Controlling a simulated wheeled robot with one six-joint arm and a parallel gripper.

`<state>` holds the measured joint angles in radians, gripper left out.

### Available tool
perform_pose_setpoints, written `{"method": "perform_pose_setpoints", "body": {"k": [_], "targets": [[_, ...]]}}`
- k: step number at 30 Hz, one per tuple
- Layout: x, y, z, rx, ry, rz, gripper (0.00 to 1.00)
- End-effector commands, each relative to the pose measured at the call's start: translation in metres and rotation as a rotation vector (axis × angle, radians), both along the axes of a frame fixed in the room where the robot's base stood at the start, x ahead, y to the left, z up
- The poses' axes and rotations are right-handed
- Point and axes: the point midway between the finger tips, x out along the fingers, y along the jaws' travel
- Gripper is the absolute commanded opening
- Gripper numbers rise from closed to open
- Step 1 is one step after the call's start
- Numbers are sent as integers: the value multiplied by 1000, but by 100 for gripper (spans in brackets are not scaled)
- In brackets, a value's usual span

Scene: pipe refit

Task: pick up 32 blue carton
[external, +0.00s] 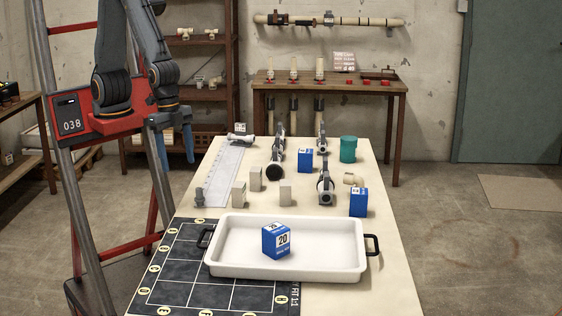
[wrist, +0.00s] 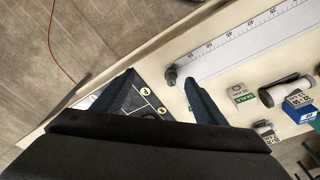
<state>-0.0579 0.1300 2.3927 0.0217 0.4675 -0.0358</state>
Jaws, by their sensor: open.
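Three blue cartons show in the external view. One blue carton marked 20 (external: 275,241) stands in the white tray. A second blue carton (external: 358,203) stands on the table's right side, and a third blue carton (external: 306,160) stands farther back; their numbers are too small to read there. In the wrist view a blue carton (wrist: 299,106) with a white printed label lies at the right edge; I cannot tell for sure which one it is. My gripper (external: 177,150) is open and empty, raised at the table's left side. Its fingers (wrist: 162,88) are well apart from the cartons.
The white tray (external: 343,229) with black handles sits at the front, partly over a dark grid mat (external: 176,263). A long ruler (external: 220,178) lies along the left edge. Grey boxes (external: 285,194), dark-ended pipe fittings (external: 326,188) and a teal cylinder (external: 348,149) crowd the middle and back.

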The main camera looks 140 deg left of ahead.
Motion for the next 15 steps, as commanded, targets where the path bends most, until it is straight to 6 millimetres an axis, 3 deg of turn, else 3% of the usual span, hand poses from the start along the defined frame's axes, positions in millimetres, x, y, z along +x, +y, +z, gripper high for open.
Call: {"method": "perform_pose_setpoints", "body": {"k": [1,6,12,15], "targets": [[39,16,-10,4,-25,37,65],[159,84,-21,27,-122,160,65],[276,186,-37,63,-236,305,65],[321,243,-46,84,-291,374,65]]}}
